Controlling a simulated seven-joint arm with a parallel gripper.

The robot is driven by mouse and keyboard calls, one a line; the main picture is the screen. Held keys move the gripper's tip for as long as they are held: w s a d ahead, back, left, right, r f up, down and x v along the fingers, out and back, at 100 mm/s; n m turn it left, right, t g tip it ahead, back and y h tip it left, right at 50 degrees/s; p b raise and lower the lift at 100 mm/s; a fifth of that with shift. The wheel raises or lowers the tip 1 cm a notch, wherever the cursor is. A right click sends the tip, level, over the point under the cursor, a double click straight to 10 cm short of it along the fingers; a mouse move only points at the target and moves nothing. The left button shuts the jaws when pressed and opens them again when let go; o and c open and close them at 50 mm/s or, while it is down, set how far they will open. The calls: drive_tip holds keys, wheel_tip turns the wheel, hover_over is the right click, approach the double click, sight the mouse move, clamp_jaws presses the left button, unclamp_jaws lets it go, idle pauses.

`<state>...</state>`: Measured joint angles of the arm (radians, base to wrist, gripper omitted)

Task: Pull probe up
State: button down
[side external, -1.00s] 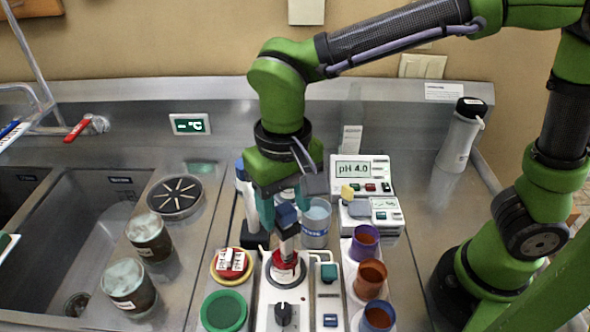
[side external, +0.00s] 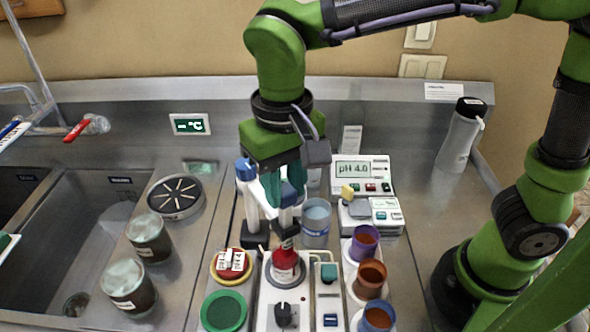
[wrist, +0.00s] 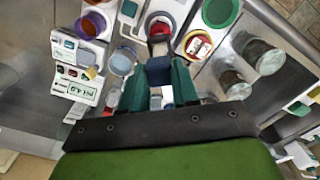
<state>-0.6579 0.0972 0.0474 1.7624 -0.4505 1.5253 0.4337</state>
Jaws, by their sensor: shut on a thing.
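My gripper (side external: 283,200) has teal fingers and is shut on the blue head of the probe (side external: 290,193), above the white station (side external: 262,318). In the wrist view my gripper (wrist: 158,66) holds the blue probe head (wrist: 159,72) between its fingers. A pale shaft shows below the head. Under it a dark collar and a red, tapering part (side external: 286,259) stand upright over the round well of the station; the red part also shows in the wrist view (wrist: 159,35). I cannot tell whether the lower end is clear of the well.
A clear beaker (side external: 316,225) stands close on the right, before the pH 4.0 meter (side external: 352,169). Purple, brown and blue cups line the right. A blue-topped white column (side external: 247,195) stands left. Red-topped and green dishes and two jars (side external: 149,238) are further left, near the sink.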

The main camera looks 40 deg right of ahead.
drive_tip(key=shift+r, duration=1.1)
drive_tip(key=c, duration=1.1)
unclamp_jaws()
drive_tip(key=shift+o, duration=1.3)
drive_tip(key=shift+f, duration=0.1)
wheel_tip(320, 180, up, 17)
